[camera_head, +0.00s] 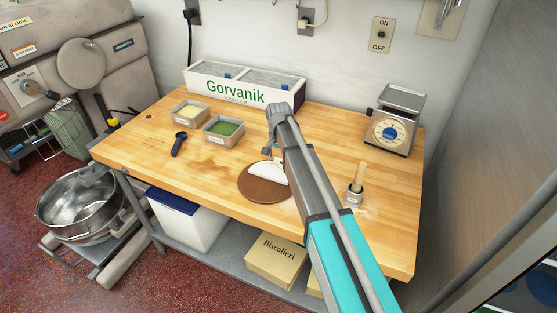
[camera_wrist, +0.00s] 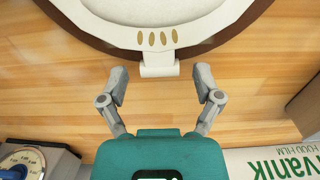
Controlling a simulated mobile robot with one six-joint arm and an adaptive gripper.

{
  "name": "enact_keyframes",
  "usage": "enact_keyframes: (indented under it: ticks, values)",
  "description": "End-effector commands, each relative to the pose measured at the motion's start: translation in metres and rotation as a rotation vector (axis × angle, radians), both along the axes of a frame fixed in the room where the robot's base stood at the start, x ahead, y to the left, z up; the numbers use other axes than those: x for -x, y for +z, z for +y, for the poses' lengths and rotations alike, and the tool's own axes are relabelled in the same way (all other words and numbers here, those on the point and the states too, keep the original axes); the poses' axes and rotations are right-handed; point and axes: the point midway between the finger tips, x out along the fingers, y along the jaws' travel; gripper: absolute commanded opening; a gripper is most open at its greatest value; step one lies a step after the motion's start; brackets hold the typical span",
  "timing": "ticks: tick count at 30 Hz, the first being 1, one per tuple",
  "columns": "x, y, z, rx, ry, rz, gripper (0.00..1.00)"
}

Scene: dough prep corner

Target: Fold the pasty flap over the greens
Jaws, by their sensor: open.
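A white pasty piece (camera_head: 268,172) rests on a round brown board (camera_head: 258,192) near the table's front edge; my arm hides its right part. In the wrist view its pale face (camera_wrist: 158,15) has a thick cream rim with several tan oval marks. A small white tab (camera_wrist: 160,66) sticks out from the rim toward my gripper (camera_wrist: 160,75). My gripper is open, with one finger on each side of the tab's end and gaps between. No greens show on the pasty; chopped greens (camera_head: 226,129) lie in a small grey tray.
A tray of pale filling (camera_head: 188,112) and a dark scoop (camera_head: 179,144) are at left. A white Gorvanik box (camera_head: 238,96) stands at the back.

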Motion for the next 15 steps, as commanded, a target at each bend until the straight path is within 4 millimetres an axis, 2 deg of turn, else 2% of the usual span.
enact_keyframes:
  ticks: [11,12,15]
  values:
    - [-0.0001,-0.0018,-0.0003,0.0,0.0,0.0,0.83]
    - [-0.0001,-0.0018,-0.0003,0.0,0.0,0.0,0.81]
    - [-0.0001,-0.0018,-0.0004,0.0,0.0,0.0,0.62]
